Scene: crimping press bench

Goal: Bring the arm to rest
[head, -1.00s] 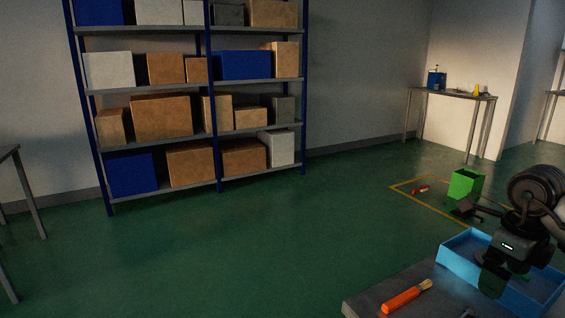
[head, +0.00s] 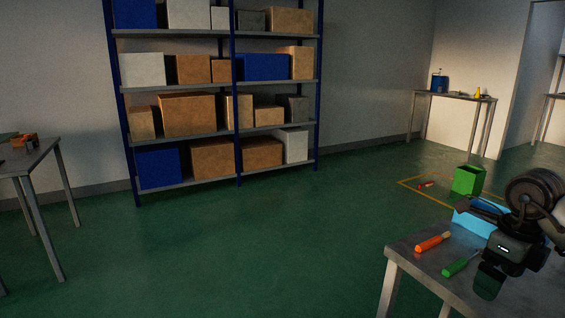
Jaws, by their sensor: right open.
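My right gripper (head: 485,244) is at the right edge of the head view, over the grey bench (head: 418,262). It is open, and I see nothing held in it. Its dark body and lower finger show clearly; the upper finger is hard to make out against the blue tray. The blue tray (head: 470,222) is on the bench behind the gripper, partly hidden by it. An orange-handled brush (head: 430,243) and a green-handled tool (head: 455,268) lie on the bench left of the gripper. My left gripper is out of view.
A green bin (head: 467,180) and a small red object (head: 426,185) are on the floor by a yellow outline. Shelving (head: 228,133) with boxes stands at the back wall. A table (head: 30,160) is at left, another (head: 455,96) at back right. The middle floor is clear.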

